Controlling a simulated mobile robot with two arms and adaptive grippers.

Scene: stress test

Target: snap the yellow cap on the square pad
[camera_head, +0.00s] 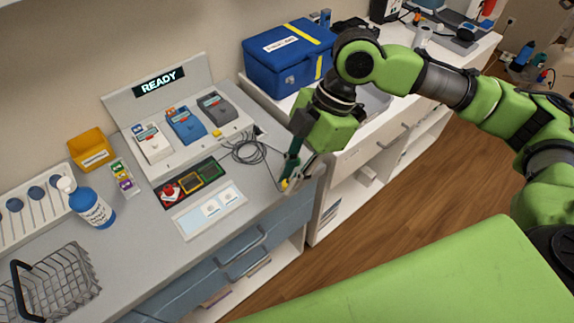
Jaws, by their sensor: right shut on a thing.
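My right gripper (291,176) is over the front right part of the grey counter, near its edge. It is shut on the small yellow cap (285,184), which shows at its fingertips. A thin dark lead (264,157) runs from coils on the counter toward the cap. Two pale square pads, the front one (211,209) and the back one (228,197), lie on a white tray (188,225) left of the gripper. The cap is apart from both pads. Fingers hide part of the cap. My left gripper is not in view.
A red, yellow and green tray (209,167) lies behind the pads. A blue bottle (92,208), yellow bin (91,149) and wire basket (58,285) stand left. Counter between gripper and pads is clear.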

